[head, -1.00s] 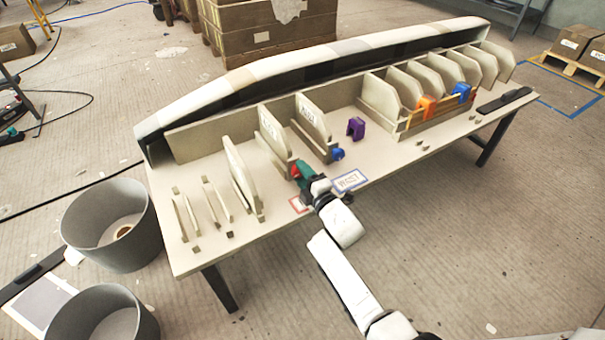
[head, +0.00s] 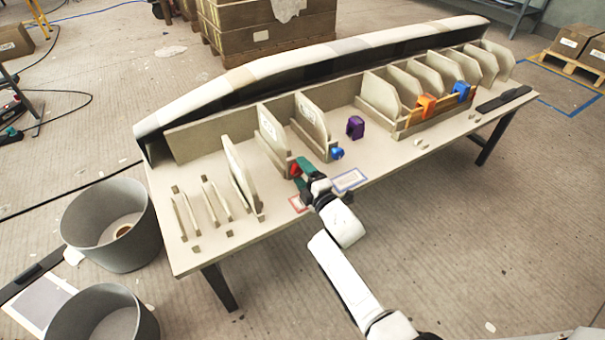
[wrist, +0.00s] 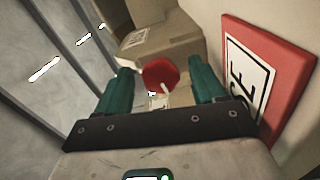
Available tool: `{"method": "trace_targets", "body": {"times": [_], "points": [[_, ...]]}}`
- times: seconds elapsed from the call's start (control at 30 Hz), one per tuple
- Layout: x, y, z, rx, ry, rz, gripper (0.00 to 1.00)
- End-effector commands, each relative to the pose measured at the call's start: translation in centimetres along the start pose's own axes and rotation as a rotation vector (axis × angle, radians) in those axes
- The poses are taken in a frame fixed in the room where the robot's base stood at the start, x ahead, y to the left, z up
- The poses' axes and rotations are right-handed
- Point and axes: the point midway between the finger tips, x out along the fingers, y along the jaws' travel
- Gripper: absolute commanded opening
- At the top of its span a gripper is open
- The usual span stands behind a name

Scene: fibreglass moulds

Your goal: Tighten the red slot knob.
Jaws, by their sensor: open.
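The red slot knob (head: 295,170) sits at the front end of a slot holding an upright panel. In the wrist view the round knob (wrist: 160,74) shows between my teal fingers, with a small pale mark on its lower edge. My gripper (head: 303,167) is open at the knob in the head view and partly covers it. In the wrist view my gripper (wrist: 162,67) has one finger on each side of the knob, with a visible gap on both sides. I cannot tell whether the fingertips reach fully past it.
A blue knob (head: 337,153) sits on the neighbouring slot to the right, close to my gripper. A purple clamp (head: 355,127) stands farther right on the table. A red-bordered label (head: 298,203) and a blue-bordered label (head: 349,180) lie by the front edge.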

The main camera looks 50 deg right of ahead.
Motion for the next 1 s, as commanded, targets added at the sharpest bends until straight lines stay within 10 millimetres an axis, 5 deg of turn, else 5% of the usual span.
{"method": "trace_targets", "body": {"times": [0.6,1.0], "points": [[-9.6,-0.1,0.1,0.000,-0.001,-0.003,0.69],[-10.6,-0.1,0.1,0.000,-0.001,-0.001,0.69]]}}
